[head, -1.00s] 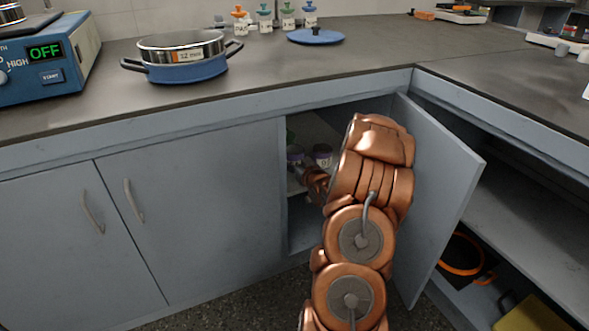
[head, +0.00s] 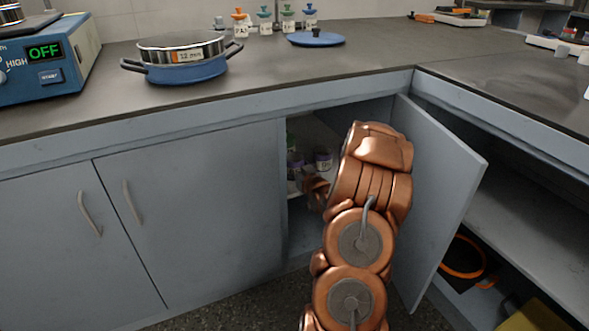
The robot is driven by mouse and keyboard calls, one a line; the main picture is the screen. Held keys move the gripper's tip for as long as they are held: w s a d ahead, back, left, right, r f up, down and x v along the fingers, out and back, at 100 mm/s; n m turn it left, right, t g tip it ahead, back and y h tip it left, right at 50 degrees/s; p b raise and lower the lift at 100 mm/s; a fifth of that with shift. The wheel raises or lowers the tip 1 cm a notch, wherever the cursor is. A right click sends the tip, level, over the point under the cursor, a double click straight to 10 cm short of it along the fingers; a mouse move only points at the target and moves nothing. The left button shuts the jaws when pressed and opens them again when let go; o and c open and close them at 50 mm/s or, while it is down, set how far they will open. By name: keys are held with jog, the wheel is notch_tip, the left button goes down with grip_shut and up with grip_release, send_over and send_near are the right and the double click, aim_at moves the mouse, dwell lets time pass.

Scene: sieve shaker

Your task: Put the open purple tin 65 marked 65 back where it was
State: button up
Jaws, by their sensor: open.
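Two small purple-labelled tins stand on the shelf inside the open cupboard: a left tin (head: 295,164) and a right tin (head: 323,160). Their markings are too small to read, so I cannot tell which is tin 65. A greenish thing shows behind the left tin. My gripper (head: 311,193) is at the cupboard opening, just below and in front of the tins. It is open, largely hidden by my arm, and seems apart from both tins.
The cupboard door (head: 437,200) stands open to the right of my arm. The closed doors (head: 190,210) lie left. On the counter are a blue pot with a sieve (head: 185,62), a blue lid (head: 316,38) and a shaker control box (head: 50,60) reading OFF.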

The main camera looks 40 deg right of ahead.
jog(key=shift+r, duration=0.2)
jog(key=p+v, duration=0.4)
jog(key=v, duration=0.8)
jog(key=shift+f, duration=0.1)
